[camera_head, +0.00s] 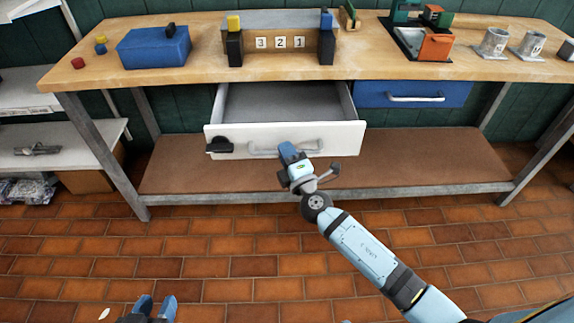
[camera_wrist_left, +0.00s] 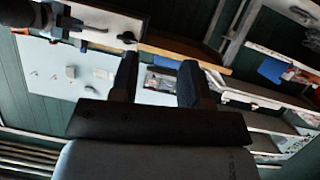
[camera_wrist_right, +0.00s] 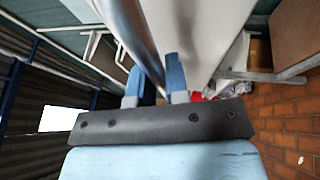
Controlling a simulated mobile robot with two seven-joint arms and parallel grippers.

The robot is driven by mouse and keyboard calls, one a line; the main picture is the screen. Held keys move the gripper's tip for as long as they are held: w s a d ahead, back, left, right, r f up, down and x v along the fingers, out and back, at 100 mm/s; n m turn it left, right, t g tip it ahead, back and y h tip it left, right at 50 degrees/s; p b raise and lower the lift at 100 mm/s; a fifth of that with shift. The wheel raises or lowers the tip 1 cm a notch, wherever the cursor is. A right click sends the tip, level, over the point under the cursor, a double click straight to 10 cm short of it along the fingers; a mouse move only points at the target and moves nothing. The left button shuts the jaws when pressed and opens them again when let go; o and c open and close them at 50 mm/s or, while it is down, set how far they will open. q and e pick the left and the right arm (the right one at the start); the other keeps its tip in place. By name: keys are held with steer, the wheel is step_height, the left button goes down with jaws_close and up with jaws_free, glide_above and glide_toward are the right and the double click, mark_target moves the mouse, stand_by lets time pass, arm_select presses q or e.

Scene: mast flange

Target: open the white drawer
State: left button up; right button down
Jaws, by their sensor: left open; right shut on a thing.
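The white drawer (camera_head: 340,136) stands pulled out under the wooden workbench, its grey inside (camera_head: 285,100) visible and looking empty. Its front carries a metal bar handle (camera_head: 262,149) and a black latch-like piece (camera_head: 220,145) at the left. My right gripper (camera_head: 289,152) is shut on the handle; in the right wrist view the bar (camera_wrist_right: 135,30) runs between its blue fingers (camera_wrist_right: 155,82). My left gripper (camera_head: 155,306) is low in the head view, away from the drawer; its fingers (camera_wrist_left: 155,75) are open with nothing between them.
A shut blue drawer (camera_head: 413,94) is to the right. The workbench top (camera_head: 200,80) carries a blue box (camera_head: 154,47), a 3-2-1 block stand (camera_head: 281,42) and mugs (camera_head: 494,42). A brown lower shelf (camera_head: 420,160) lies below.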

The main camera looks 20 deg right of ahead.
steer(key=shift+w, duration=0.3)
steer(key=c, duration=1.1)
jaws_free()
steer(key=shift+c, duration=0.2)
arm_select(q)
steer(key=shift+w+d+r, duration=0.15)
steer(key=shift+w+r, duration=0.05)
steer(key=shift+r, duration=0.2)
steer(key=shift+f, duration=0.1)
arm_select(e)
steer(key=shift+s+d, duration=0.1)
steer(key=shift+s+f, duration=0.15)
steer(key=shift+s, duration=0.15)
arm_select(q)
steer(key=r, duration=0.1)
steer(key=w+d+r+t+h+b, duration=0.1)
steer(key=d+r+t+b, duration=0.1)
steer(key=r, duration=0.1)
steer(key=shift+w+h, duration=0.15)
steer(key=shift+h, duration=0.15)
arm_select(e)
steer(key=v, duration=1.3)
